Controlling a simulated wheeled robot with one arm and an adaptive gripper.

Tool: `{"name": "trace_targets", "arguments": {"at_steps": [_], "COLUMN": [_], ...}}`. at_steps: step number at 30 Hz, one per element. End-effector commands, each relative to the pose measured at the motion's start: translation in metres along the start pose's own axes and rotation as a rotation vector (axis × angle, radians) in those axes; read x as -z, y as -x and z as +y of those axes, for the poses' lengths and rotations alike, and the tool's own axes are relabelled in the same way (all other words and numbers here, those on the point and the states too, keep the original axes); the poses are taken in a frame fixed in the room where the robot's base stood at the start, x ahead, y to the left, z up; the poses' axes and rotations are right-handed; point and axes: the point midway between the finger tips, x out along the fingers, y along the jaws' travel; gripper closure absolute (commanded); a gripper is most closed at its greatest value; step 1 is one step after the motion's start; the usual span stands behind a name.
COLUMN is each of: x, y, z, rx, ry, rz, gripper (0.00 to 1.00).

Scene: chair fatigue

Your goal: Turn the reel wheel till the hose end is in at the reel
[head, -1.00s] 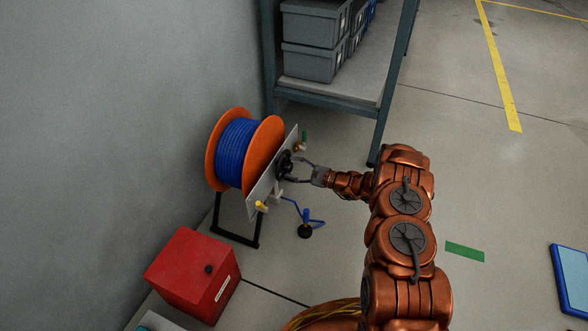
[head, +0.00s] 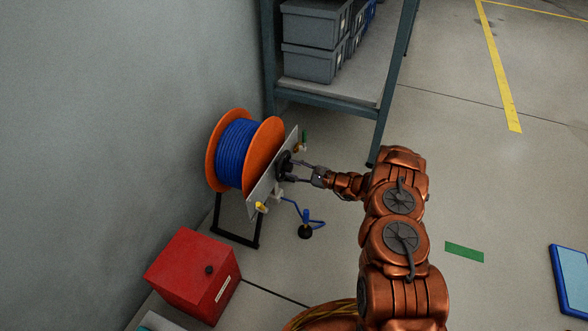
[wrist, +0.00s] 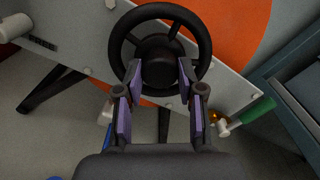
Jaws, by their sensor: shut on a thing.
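The hose reel (head: 240,150) stands by the wall, with orange discs and blue hose wound on its drum. A grey plate (head: 262,196) is at its front and bears the black reel wheel (head: 284,165). The wheel (wrist: 197,22) fills the top middle of the wrist view, with its round hub between my fingers. My gripper (head: 292,172) is shut on the wheel's hub; its purple-padded fingers (wrist: 160,75) reach in from below. A short length of blue hose (head: 290,202) runs out below the plate to the hose end (head: 305,228), which is at a dark round base on the floor.
A red box (head: 195,275) stands on the floor in front of the reel. A shelf rack (head: 325,100) with grey bins (head: 312,60) is behind. A green-handled valve (wrist: 257,110) and a yellow-handled part (head: 261,206) stick out from the plate. Floor to the right is mostly clear.

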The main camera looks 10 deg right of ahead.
Motion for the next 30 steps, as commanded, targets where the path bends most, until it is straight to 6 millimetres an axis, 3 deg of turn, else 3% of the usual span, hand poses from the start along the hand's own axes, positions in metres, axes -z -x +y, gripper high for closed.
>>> {"name": "trace_targets", "arguments": {"at_steps": [18,30], "x": [0.0008,0.0001], "y": [-0.0004,-0.001], "z": [-0.0002,-0.0003], "rx": [0.001,0.0], "ry": [-0.561,-0.808], "rz": [-0.001,-0.002], "gripper": [0.97,0.97]}}
